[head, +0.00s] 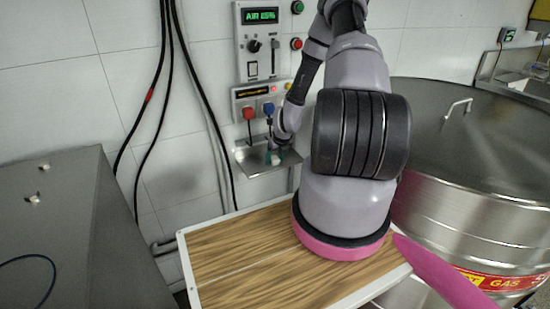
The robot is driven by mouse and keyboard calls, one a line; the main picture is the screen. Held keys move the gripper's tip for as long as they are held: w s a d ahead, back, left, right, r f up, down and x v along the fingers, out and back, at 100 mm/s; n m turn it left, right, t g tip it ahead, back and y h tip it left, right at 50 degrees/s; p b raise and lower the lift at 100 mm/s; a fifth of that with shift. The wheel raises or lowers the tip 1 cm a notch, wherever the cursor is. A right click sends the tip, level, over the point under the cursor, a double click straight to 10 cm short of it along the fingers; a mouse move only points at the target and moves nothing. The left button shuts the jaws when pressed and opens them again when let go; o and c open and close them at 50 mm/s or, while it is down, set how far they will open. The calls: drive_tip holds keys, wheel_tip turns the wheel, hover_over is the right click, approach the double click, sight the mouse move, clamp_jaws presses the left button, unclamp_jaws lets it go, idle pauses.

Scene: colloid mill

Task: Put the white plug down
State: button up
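The white plug (275,159) shows as a small pale shape at the small metal shelf (256,170) on the wall. My gripper (277,155) is at the far end of my arm, just over that shelf and right at the white plug. The gripper is small in this view and partly covered by my wrist, so I cannot tell whether its fingers are closed on the plug. I also cannot tell whether the plug touches the shelf.
A control box (263,43) with a green display reading AIR hangs above the socket panel. Black cables (187,60) hang on the wall at left. A large steel vat (455,150) stands at right, a grey metal cabinet (70,220) at left.

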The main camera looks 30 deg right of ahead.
idle(0.3)
drive_tip(key=shift+r, duration=0.3)
drive_tip(key=s+a+r+n, duration=0.25)
drive_tip(key=r+n, duration=0.25)
drive_tip(key=r, duration=0.7)
drive_tip(key=s+a+r+n+t, duration=0.1)
drive_tip(key=s+a+r+n, duration=0.3)
drive_tip(key=r, duration=0.8)
drive_tip(key=s+a+r+n, duration=0.1)
drive_tip(key=r+n, duration=0.5)
drive_tip(key=r, duration=0.5)
drive_tip(key=s+a+r+n+y, duration=0.1)
drive_tip(key=s+a+r+n, duration=0.3)
drive_tip(key=s+r+n, duration=0.4)
drive_tip(key=s+a+r+n+t+y, duration=0.1)
drive_tip(key=s+a+r+n, duration=0.2)
drive_tip(key=s+r+n, duration=0.5)
drive_tip(key=s+r, duration=0.1)
drive_tip(key=s, duration=0.2)
drive_tip(key=shift+a+r+n, duration=0.3)
drive_tip(key=shift+a+r, duration=0.05)
drive_tip(key=shift+t, duration=0.3)
